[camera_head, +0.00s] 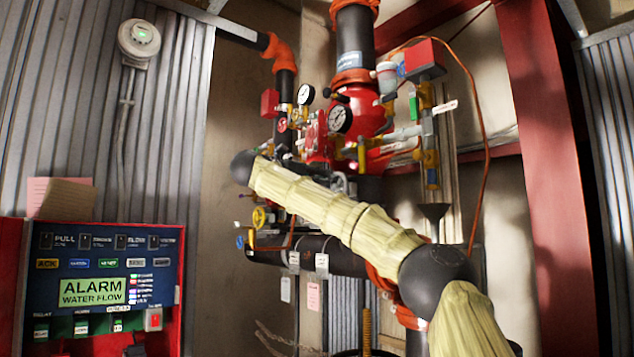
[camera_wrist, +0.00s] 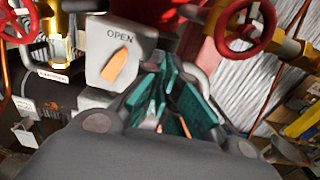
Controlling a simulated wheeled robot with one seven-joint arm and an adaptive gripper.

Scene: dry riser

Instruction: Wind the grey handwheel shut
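In the wrist view my gripper (camera_wrist: 168,68) points at a grey plate (camera_wrist: 110,50) marked OPEN with an orange arrow. Its teal-padded fingers form a narrow V, close together at the far end. I cannot tell whether anything is pinched between the tips. A curved grey piece (camera_wrist: 206,84) shows just right of the fingers; it may be part of the grey handwheel, but most of it is hidden. A small grey curved part (camera_head: 340,182) shows above my arm.
A red handwheel (camera_wrist: 244,25) on brass is close at the upper right of the wrist view; another red wheel (camera_wrist: 18,20) is at the upper left. A blue alarm panel (camera_head: 100,280) stands at left.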

